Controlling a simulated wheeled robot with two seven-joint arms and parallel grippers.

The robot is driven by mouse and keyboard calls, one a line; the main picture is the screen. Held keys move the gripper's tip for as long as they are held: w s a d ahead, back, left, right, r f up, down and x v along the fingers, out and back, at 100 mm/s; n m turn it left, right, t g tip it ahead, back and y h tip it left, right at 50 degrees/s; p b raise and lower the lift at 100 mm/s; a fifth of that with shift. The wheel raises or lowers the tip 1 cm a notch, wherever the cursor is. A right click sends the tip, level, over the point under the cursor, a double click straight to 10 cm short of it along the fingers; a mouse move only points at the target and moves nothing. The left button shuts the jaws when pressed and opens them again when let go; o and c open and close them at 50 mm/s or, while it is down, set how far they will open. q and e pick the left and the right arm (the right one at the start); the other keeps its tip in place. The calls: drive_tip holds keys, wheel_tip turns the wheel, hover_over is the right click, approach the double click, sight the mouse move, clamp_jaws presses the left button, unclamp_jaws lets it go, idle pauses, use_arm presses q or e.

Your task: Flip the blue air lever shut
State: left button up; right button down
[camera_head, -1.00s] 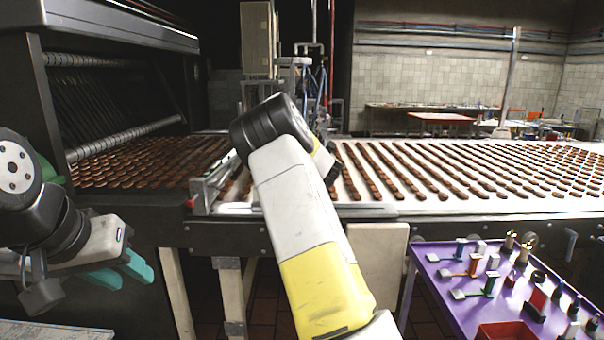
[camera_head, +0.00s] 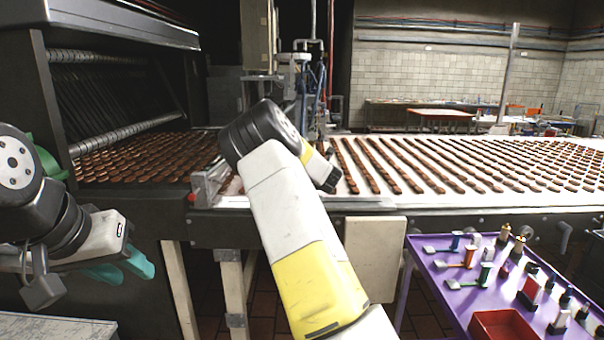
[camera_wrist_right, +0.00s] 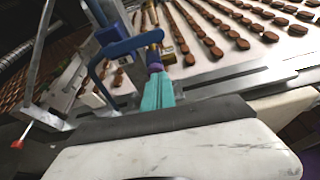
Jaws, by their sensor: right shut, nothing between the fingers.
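In the right wrist view a blue lever (camera_wrist_right: 128,45) with a bent arm stands beside the conveyor. My right gripper (camera_wrist_right: 157,92), with teal fingers, is shut and empty. Its tips lie close under the lever's right end, by a small purple part; I cannot tell whether they touch. In the head view the right gripper and this lever are hidden behind my white and yellow right arm. My left gripper (camera_head: 122,268) is at the lower left, open and empty, away from the lever.
A conveyor (camera_head: 370,207) with rows of brown biscuits runs across behind my right arm. A dark machine (camera_head: 110,22) stands at the left. A purple table (camera_head: 449,298) at the lower right holds small blue, orange and green levers, other fittings and a red tray (camera_head: 484,318).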

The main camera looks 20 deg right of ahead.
drive_tip(key=v, duration=0.6)
drive_tip(key=shift+s+a, duration=0.15)
drive_tip(key=shift+s, duration=0.15)
drive_tip(key=shift+r, duration=0.1)
drive_tip(key=s+d+f+m+g, duration=0.2)
drive_tip(key=s+m, duration=0.5)
drive_tip(key=m, duration=0.3)
drive_tip(key=s+a+r+m+g+y, duration=0.2)
drive_tip(key=s+a+m, duration=0.4)
drive_tip(key=s, duration=0.6)
drive_tip(key=s+a+r+m+g+y, duration=0.1)
drive_tip(key=s+a+r+m, duration=0.2)
drive_tip(key=s+a+m, duration=0.4)
drive_tip(key=s+a+r+m+g+y, duration=0.2)
drive_tip(key=s+a+m, duration=0.4)
drive_tip(key=s, duration=1.2)
drive_tip(key=m, duration=0.2)
drive_tip(key=shift+s+a+r+m+g+y, duration=0.3)
drive_tip(key=shift+a+r, duration=0.05)
drive_tip(key=shift+a, duration=0.05)
